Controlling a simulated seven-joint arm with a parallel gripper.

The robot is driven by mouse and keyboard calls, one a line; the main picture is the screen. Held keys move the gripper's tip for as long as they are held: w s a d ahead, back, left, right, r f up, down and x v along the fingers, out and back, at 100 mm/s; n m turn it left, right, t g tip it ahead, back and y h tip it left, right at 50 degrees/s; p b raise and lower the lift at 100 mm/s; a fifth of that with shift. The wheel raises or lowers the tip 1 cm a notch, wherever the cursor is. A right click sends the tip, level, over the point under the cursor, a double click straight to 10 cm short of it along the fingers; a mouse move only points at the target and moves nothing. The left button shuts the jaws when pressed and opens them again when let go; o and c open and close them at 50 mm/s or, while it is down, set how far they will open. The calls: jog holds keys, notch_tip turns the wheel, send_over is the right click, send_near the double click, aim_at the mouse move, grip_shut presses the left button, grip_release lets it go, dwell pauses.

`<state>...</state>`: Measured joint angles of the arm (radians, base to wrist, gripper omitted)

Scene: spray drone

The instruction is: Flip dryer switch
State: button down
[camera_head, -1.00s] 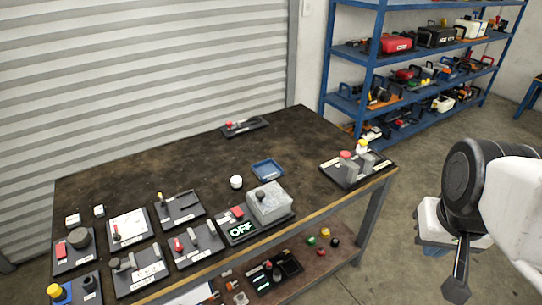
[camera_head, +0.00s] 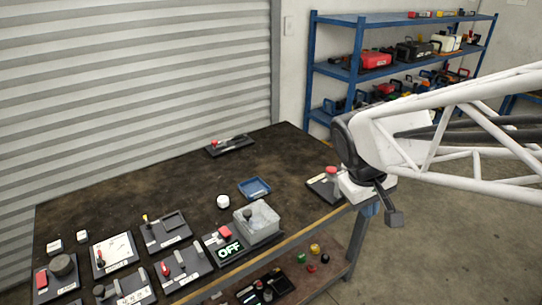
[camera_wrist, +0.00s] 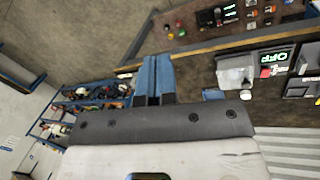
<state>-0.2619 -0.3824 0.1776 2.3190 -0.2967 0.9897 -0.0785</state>
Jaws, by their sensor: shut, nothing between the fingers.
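Several switch panels stand on the dark workbench (camera_head: 150,195); I cannot read which one is labelled for the dryer. One panel has a lit "OFF" display (camera_head: 229,250), a red switch (camera_head: 225,233) and a clear box (camera_head: 257,220) over a dark knob. The display also shows upside down in the wrist view (camera_wrist: 272,58). Other panels carry a red lever (camera_head: 165,268), a yellow-tipped lever (camera_head: 146,219) and a red-handled lever (camera_head: 101,258). My gripper (camera_wrist: 152,78) has blue fingers, shut and empty.
A panel with a red button (camera_head: 331,170) sits at the bench's right end, partly behind my arm. A blue tray (camera_head: 255,188) and a white round cap (camera_head: 223,201) lie mid-bench. A lower shelf (camera_head: 312,277) holds coloured buttons. The bench's back half is mostly clear.

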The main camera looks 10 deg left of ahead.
jog(key=w+a+f+n+h, duration=0.2)
jog(key=w+a+f+n, duration=0.1)
jog(key=w+a, duration=0.35)
jog(key=n+t+h, duration=0.3)
jog(key=n+t, duration=0.2)
jog(key=n, duration=0.6)
send_over(226, 234)
jog(key=w+a, duration=0.1)
notch_tip(226, 234, down, 15)
jog(key=shift+w+a, duration=0.1)
jog(key=shift+w, duration=0.05)
jog(key=shift+f, duration=0.2)
jog(key=shift+s+d+f, duration=0.2)
jog(key=shift+f, duration=1.2)
jog(key=shift+s+d+f, duration=0.2)
jog(key=shift+f, duration=1.15)
jog(key=shift+s+d+f, duration=0.2)
jog(key=shift+f, duration=1.2)
jog(key=shift+s+d+f, duration=0.1)
jog(key=shift+f, duration=0.7)
jog(key=shift+r, duration=0.15)
